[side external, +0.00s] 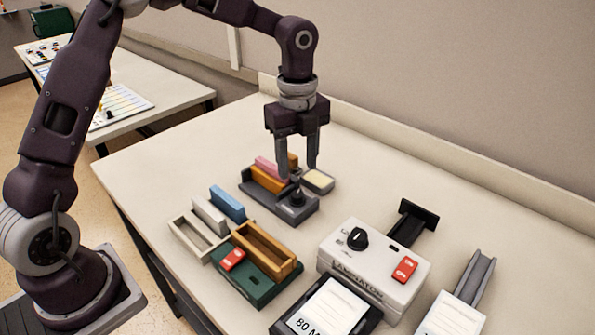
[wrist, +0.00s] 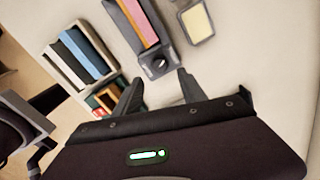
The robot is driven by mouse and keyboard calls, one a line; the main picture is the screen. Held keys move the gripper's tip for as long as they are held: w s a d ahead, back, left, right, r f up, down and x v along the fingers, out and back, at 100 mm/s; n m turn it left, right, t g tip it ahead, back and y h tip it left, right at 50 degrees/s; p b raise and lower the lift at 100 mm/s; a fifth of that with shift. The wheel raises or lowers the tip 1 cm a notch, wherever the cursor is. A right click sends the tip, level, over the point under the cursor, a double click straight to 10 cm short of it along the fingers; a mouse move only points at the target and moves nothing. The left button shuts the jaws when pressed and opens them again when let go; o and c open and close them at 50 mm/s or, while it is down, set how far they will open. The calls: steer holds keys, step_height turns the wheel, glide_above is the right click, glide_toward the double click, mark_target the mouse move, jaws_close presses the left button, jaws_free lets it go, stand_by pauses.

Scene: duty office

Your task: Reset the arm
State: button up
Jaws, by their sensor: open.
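My gripper (side external: 298,166) is open and empty. It points down above the back end of a dark grey holder (side external: 280,203) that has a black knob (side external: 297,198). In the wrist view the two fingers of my gripper (wrist: 157,90) stand apart, with the knob (wrist: 160,66) just beyond the gap between them. The holder carries a pink block (side external: 266,166) and an orange block (side external: 268,179). I cannot tell how high the fingertips are above the holder.
A small tray with a cream pad (side external: 318,180) lies beside the holder. A white rack (side external: 186,238), a blue block (side external: 228,204), a green base (side external: 250,287) with a wooden box, and a white laminator (side external: 370,272) stand nearer. The table's back right is clear.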

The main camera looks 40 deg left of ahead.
steer(key=s+a+r+n+t, duration=0.1)
steer(key=s+r+n, duration=0.4)
steer(key=s+n, duration=0.5)
steer(key=s+a+r+n+t, duration=0.1)
steer(key=s+r+n+t, duration=0.3)
steer(key=s+n, duration=0.7)
steer(key=s+r, duration=0.2)
steer(key=s, duration=0.4)
steer(key=shift+s+a+r+t, duration=0.15)
steer(key=shift+a+t, duration=0.05)
steer(key=shift+t, duration=0.1)
